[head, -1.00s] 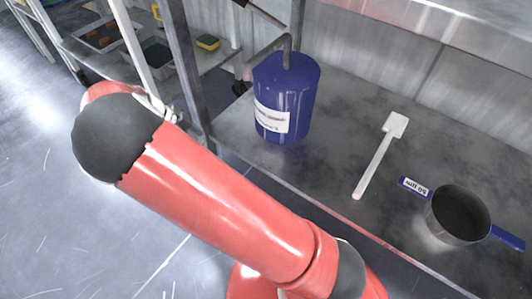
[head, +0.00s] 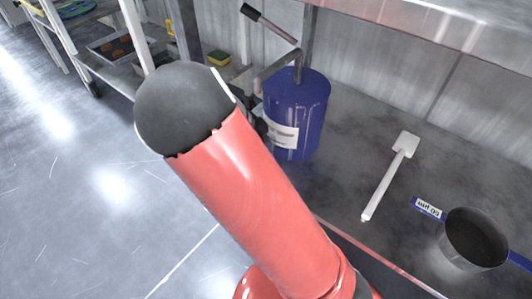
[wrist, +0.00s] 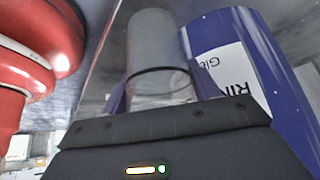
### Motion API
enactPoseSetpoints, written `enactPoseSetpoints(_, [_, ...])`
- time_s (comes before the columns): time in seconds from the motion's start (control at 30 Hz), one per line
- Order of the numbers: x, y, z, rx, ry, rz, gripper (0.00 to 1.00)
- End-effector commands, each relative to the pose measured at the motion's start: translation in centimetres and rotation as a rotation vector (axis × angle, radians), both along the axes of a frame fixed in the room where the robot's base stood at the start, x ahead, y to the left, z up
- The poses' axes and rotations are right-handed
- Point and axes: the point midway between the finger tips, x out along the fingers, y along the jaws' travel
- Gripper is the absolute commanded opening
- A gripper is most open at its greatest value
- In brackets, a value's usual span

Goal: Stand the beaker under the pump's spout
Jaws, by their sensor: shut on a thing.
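The pump is a blue drum with a white label, standing on the steel bench in the head view (head: 298,112). Its bent grey spout (head: 268,76) points left and down, and its lever (head: 268,24) has a black grip. In the wrist view the blue drum (wrist: 232,45) stands just right of a clear, greyish cylinder that looks like the beaker (wrist: 155,45). My gripper (wrist: 160,98) is shut on the beaker. In the head view my red arm hides the gripper and beaker. Whether the beaker is under the spout or touches the bench cannot be told.
A white spatula (head: 391,175) and a dark round pan (head: 472,238) with a blue labelled strip lie on the bench (head: 350,160) right of the pump. A shelf post (head: 309,40) rises behind the drum.

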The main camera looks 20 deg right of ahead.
Motion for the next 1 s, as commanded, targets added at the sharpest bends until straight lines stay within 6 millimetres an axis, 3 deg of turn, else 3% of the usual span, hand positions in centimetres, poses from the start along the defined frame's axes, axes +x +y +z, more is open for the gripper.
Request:
enactPoseSetpoints(0.17, [0.0,0.0,-2.7,-0.002,0.002,-0.001,0.38])
enactPoseSetpoints(0.53, [0.0,0.0,-3.1,-0.001,0.001,-0.001,0.38])
enactPoseSetpoints(0.57, [0.0,0.0,-3.1,-0.001,0.001,-0.001,0.62])
enactPoseSetpoints(0.63, [0.0,0.0,-3.1,0.000,0.001,-0.001,0.70])
enactPoseSetpoints(1.0, [0.1,0.3,-2.3,0.000,-0.001,0.001,0.70])
